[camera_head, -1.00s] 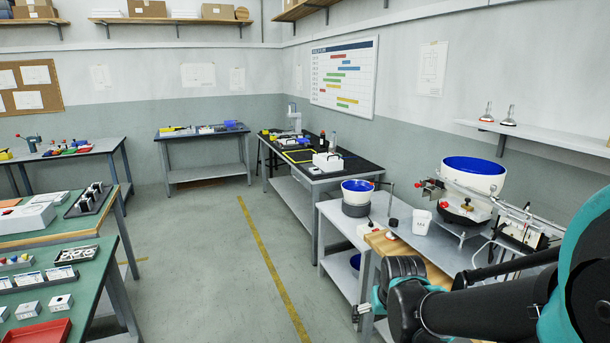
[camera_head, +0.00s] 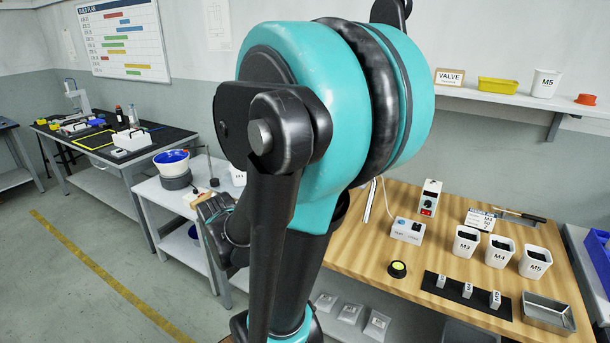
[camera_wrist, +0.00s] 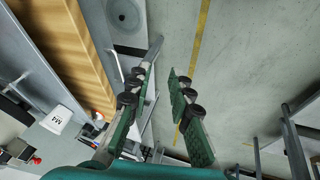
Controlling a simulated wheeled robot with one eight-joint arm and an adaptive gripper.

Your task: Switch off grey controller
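A small light-grey box (camera_head: 429,197) with a black knob and a red switch stands upright at the back of the wooden workbench in the head view. It looks like the grey controller; whether its switch is on cannot be told. A low pale box (camera_head: 407,230) with a blue button stands in front of it. My gripper (camera_wrist: 162,72) is open and empty in the wrist view, with its fingers apart above the floor. In the head view my gripper (camera_head: 215,215) is low and left of the wooden bench, well away from the grey box and partly hidden by my arm.
The wooden bench (camera_head: 365,249) holds labelled cups (camera_head: 499,252), a black strip with small blocks (camera_head: 466,292), a metal tray (camera_head: 549,314) and a round yellow-black button (camera_head: 398,269). A shelf (camera_head: 500,100) hangs above. My arm blocks the view of the bench's left part.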

